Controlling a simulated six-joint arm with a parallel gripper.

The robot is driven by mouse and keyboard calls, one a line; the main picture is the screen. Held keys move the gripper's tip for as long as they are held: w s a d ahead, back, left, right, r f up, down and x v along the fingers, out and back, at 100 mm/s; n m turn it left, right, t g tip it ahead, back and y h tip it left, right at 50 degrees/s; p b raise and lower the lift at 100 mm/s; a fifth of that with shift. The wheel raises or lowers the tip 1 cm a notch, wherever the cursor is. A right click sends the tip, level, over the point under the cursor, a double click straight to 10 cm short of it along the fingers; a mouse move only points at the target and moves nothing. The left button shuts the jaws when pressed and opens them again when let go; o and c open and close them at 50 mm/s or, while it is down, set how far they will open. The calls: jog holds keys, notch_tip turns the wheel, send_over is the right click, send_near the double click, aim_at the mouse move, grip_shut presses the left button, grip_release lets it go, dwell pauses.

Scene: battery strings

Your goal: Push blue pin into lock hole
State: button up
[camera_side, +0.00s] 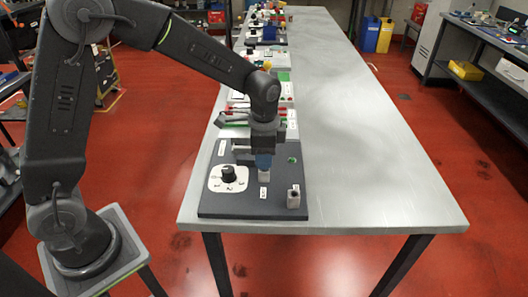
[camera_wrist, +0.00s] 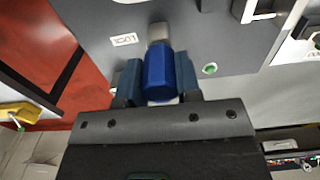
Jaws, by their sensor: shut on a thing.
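My gripper (camera_side: 263,158) is low over the dark grey board (camera_side: 240,206) on the near end of the table. In the wrist view my gripper (camera_wrist: 158,82) is shut on the blue pin (camera_wrist: 158,72), with one finger on each side of it. A light metal piece (camera_wrist: 158,32) shows just beyond the pin's tip, beside a label reading "LOCK" (camera_wrist: 124,39). In the side view this metal piece (camera_side: 264,176) is below the gripper. The lock hole itself is hidden, and I cannot tell how deep the pin sits.
A black knob (camera_side: 228,174) on a white dial plate is left of the gripper. A small metal block (camera_side: 293,197) stands at the board's right front. A green round spot (camera_side: 292,160) is to the right. More boards line the table behind; its right side (camera_side: 370,160) is clear.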

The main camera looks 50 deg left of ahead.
jog(key=shift+f, duration=0.45)
jog(key=o, duration=1.1)
notch_tip(320, 180, up, 14)
jog(key=shift+f, duration=0.1)
